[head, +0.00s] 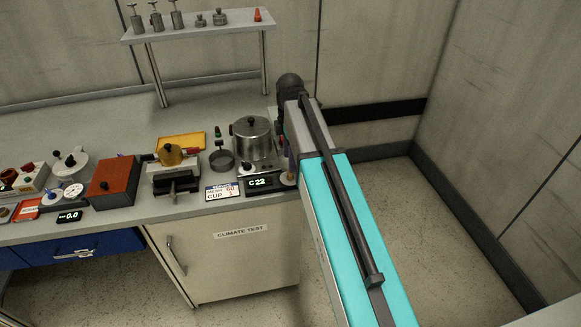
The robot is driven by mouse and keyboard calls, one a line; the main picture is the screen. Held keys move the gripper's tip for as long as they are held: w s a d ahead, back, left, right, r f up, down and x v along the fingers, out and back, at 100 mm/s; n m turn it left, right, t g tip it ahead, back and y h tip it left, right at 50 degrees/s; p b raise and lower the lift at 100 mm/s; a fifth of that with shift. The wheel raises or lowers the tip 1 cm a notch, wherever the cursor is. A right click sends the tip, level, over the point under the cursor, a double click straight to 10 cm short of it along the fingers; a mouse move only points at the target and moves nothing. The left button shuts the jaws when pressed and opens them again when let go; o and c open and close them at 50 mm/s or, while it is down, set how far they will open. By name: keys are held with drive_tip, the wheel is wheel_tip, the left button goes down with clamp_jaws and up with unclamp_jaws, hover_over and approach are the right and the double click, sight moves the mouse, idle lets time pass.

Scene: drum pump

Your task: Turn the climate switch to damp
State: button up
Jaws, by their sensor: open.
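A black display reading "C 22" (260,183) stands at the bench's front edge, above the cabinet labelled "CLIMATE TEST" (240,232). Behind it is a metal pot (251,138) on a base with small dark knobs on its front. A small round pale part (288,178) shows just right of the display, partly against my arm. I cannot tell which of these is the climate switch, and no "damp" mark is readable. My turquoise arm reaches up from the lower right and covers the bench's right end. My gripper is hidden behind the arm.
Left of the pot are a small dark cup (222,161), a label card (222,191), a yellow-topped device (172,158) and a red-brown box (113,181). A shelf (200,30) with metal weights stands behind. Open floor (425,230) lies to the right.

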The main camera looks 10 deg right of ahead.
sight(290, 175)
drive_tip(key=shift+f+p, duration=0.55)
drive_tip(key=shift+f, duration=2.1)
drive_tip(key=c, duration=1)
drive_tip(key=shift+c, duration=0.2)
drive_tip(key=shift+m, duration=0.4)
drive_tip(key=m, duration=0.4)
drive_tip(key=shift+m, duration=2.1)
